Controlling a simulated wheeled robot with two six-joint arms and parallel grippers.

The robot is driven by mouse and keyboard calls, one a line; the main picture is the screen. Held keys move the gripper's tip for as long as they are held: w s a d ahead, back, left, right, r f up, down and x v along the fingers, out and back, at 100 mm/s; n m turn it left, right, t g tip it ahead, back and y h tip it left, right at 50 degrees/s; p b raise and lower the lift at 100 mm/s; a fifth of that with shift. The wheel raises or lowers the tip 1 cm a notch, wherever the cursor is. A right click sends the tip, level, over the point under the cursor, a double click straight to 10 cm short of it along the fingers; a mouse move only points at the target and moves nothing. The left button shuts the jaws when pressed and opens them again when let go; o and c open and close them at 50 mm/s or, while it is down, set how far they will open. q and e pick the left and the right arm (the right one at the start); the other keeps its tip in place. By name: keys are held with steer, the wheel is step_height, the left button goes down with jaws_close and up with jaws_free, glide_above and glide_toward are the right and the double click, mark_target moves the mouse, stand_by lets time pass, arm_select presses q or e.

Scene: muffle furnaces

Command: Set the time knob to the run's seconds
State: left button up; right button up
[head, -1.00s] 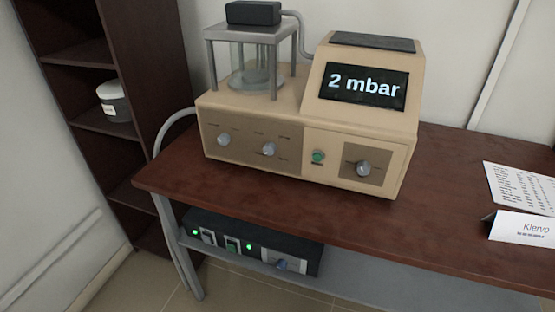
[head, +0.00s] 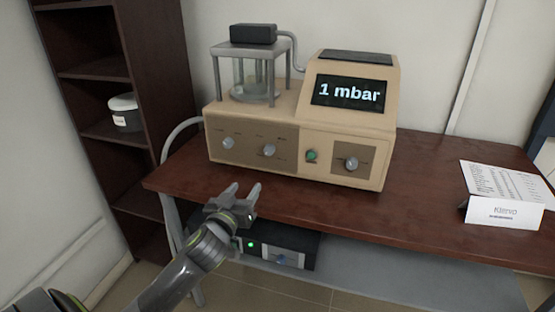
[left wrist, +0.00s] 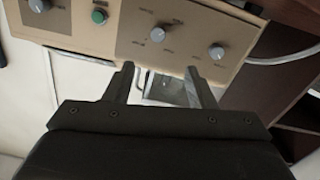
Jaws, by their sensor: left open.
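A beige machine (head: 300,170) stands on the table with a display (head: 349,92) reading "1 mbar". Its front has a left knob (head: 228,143), a middle knob (head: 269,150), a green button (head: 311,155) and a right knob (head: 351,163). The labels are too small to read, so I cannot tell which is the time knob. My left gripper (head: 243,189) is open and empty, in front of the machine and below the left and middle knobs. In the left wrist view its fingers (left wrist: 160,70) point at the panel, with the middle knob (left wrist: 157,34) beyond them, apart. My right gripper is out of view.
A glass chamber (head: 252,78) under a metal frame sits on the machine. A black box (head: 295,247) with a green light is on the shelf below the table. A printed sheet (head: 505,180) and a name card (head: 503,211) stand right. The tabletop (head: 420,180) between is clear.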

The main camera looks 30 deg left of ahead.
mark_target(268, 152)
arm_select(q)
steer(key=x, duration=0.5)
steer(key=p+x, duration=0.1)
steer(key=x, duration=0.5)
steer(key=p+x, duration=0.1)
steer(key=x, duration=0.5)
steer(key=shift+w+d+r, duration=0.15)
steer(key=shift+w+r, duration=0.15)
steer(key=shift+r, duration=0.1)
steer(key=shift+c, duration=0.2)
steer(key=c, duration=0.9)
